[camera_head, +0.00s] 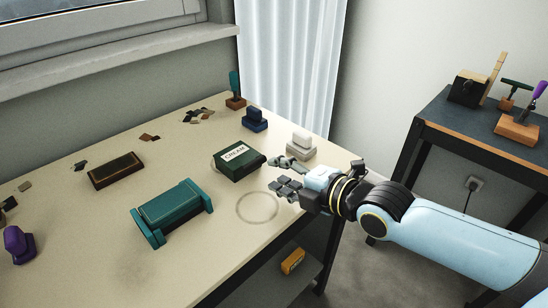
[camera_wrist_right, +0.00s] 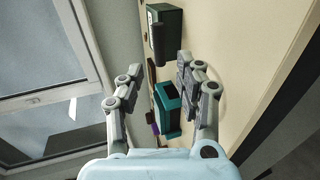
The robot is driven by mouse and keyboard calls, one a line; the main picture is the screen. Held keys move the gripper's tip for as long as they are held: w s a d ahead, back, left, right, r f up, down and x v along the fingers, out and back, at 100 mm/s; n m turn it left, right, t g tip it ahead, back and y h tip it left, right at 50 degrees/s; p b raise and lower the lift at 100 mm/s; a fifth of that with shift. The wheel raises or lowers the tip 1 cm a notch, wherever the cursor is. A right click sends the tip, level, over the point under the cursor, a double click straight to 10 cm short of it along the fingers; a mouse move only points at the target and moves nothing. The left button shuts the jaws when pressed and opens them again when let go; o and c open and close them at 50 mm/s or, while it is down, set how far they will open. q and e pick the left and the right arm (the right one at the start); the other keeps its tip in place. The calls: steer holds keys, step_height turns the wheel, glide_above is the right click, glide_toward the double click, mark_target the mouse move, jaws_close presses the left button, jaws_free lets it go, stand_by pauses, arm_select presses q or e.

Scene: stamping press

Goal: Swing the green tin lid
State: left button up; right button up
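A dark green tin (camera_head: 228,171) with a white label, which seems to read CREAM, stands on the table in the head view. It also shows at the top of the right wrist view (camera_wrist_right: 172,18). Its green top looks closed, and a dark rounded part (camera_head: 254,163) sits on its right side. My right gripper (camera_head: 272,174) is open and empty, its fingers spread just to the right of the tin. In the right wrist view the gripper (camera_wrist_right: 160,66) shows an empty gap between the fingers. My left gripper is out of view.
A teal holder (camera_head: 170,207) stands left of my right gripper. A white stamp (camera_head: 301,146), a blue stamp (camera_head: 254,121), a brown pad (camera_head: 116,171) and a purple stamp (camera_head: 18,244) are around. A faint ring (camera_head: 257,222) marks clear tabletop. A side table (camera_head: 440,116) stands right.

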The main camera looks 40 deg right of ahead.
mark_target(257, 165)
steer(key=shift+w+f+b, duration=0.25)
steer(key=shift+w+b, duration=0.2)
steer(key=shift+w, duration=0.15)
steer(key=b+x, duration=0.3)
steer(key=x, duration=0.3)
steer(key=shift+w+f+b, duration=0.1)
steer(key=shift+b, duration=0.2)
steer(key=shift+w+f, duration=0.1)
steer(key=shift+w, duration=0.25)
steer(key=shift+c, duration=0.3)
steer(key=shift+s+r, duration=0.1)
steer(key=shift+r, duration=0.1)
jaws_close()
